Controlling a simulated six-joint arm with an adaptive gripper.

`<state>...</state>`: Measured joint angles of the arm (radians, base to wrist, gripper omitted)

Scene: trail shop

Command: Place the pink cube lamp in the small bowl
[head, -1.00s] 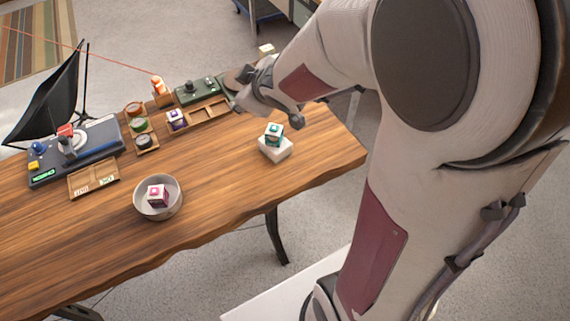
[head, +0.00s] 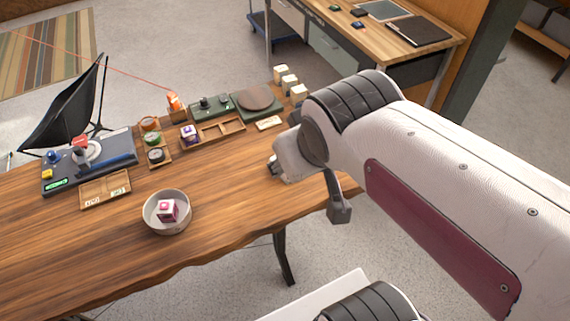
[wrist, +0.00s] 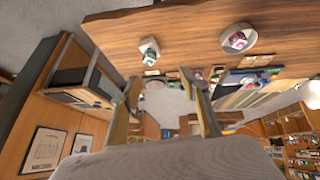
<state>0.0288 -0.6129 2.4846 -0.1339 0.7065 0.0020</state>
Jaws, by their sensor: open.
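The pink and white cube lamp (head: 168,210) sits inside the small grey bowl (head: 160,230) near the table's front edge, apart from my gripper. In the wrist view, the bowl (wrist: 253,45) and the pink cube lamp (wrist: 238,40) show at the top right, with the picture turned over. My gripper (wrist: 160,84) is open, its fingers spread with nothing between them. In the head view my arm's end is over the right part of the table, and its fingers are mostly hidden.
A teal cube (wrist: 149,49) on a white block shows in the wrist view; my arm hides it in the head view. Wooden trays (head: 106,190), a purple cube (head: 188,134) and a green device (head: 210,107) stand farther back. Bare tabletop (head: 225,190) lies right of the bowl.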

